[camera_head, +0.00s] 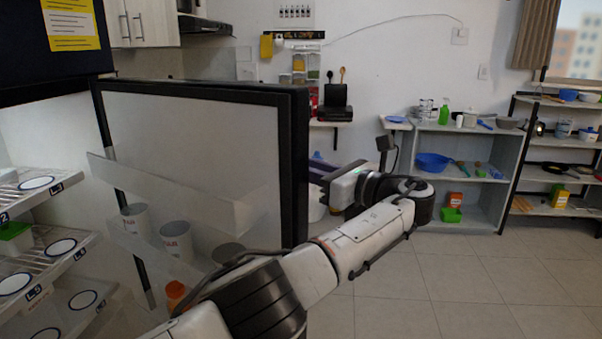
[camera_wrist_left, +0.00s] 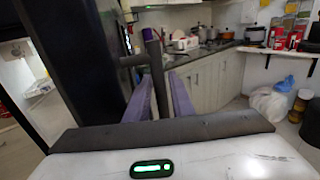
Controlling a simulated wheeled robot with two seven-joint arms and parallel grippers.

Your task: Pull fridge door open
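The fridge door (camera_head: 200,130) stands swung open in the head view, with its dark edge to the right and its inner side with a clear shelf bin facing me. My left arm crosses in front of it from the bottom left. My left gripper (camera_head: 327,178) is beyond the door's right edge, its fingers partly hidden by the door. In the left wrist view its purple fingers (camera_wrist_left: 162,95) lie on both sides of the dark upright door handle (camera_wrist_left: 155,65), close together, and look shut on it. My right gripper is not in view.
Fridge shelves (camera_head: 45,225) with labelled spots are exposed at the left. White cups (camera_head: 176,240) and an orange container (camera_head: 175,294) stand in the door. A grey shelf unit (camera_head: 470,170) stands against the back wall. The tiled floor (camera_head: 470,290) at the right is clear.

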